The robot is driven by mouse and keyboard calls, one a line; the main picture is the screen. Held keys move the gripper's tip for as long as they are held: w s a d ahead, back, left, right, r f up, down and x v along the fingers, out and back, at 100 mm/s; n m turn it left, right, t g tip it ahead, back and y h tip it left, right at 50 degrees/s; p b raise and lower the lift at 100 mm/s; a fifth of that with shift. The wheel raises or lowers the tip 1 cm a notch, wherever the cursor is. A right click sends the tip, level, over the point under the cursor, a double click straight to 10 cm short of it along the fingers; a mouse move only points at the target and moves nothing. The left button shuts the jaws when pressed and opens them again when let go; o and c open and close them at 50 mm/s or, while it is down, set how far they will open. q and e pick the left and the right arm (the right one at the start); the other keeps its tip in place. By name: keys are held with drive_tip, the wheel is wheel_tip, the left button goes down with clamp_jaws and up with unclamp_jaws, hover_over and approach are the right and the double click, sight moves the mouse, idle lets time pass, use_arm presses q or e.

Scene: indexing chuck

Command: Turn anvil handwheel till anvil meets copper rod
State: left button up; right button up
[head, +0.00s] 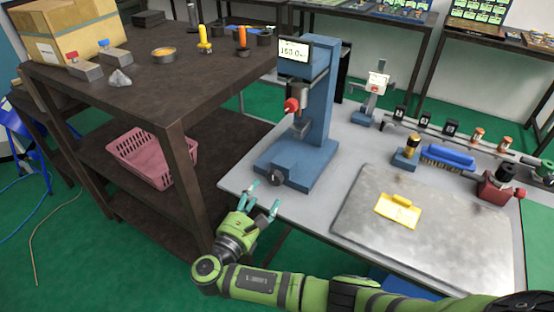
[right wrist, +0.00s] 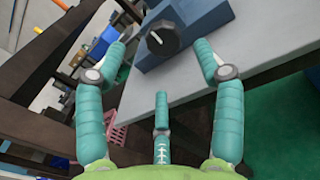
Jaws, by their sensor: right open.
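A blue bench tester (head: 318,110) stands at the table's near left corner, with a lit display (head: 294,50) on top. A dark round handwheel (head: 274,178) sits low on the front of its base. In the right wrist view the handwheel (right wrist: 162,38) has a pale pointer line and lies beyond the fingertips, between them. My right gripper (head: 264,197) is open and empty, just in front of the handwheel and apart from it. Its teal fingers also spread in the right wrist view (right wrist: 160,65). A grey anvil part (head: 301,128) shows on the column; a copper rod cannot be made out. My left gripper is not in view.
A red knob (head: 291,105) sticks out from the tester's column. A dark shelf rack (head: 150,100) stands close on the left. Green floor is open in front.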

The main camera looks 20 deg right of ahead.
sight(273, 180)
drive_tip(key=x, duration=0.6)
drive_tip(key=shift+d+f, duration=0.15)
drive_tip(key=shift+w+d+f+p, duration=0.1)
drive_tip(key=shift+w+d+p, duration=0.2)
drive_tip(key=shift+w+d, duration=0.2)
drive_tip(key=shift+a, duration=0.1)
drive_tip(key=c, duration=1.1)
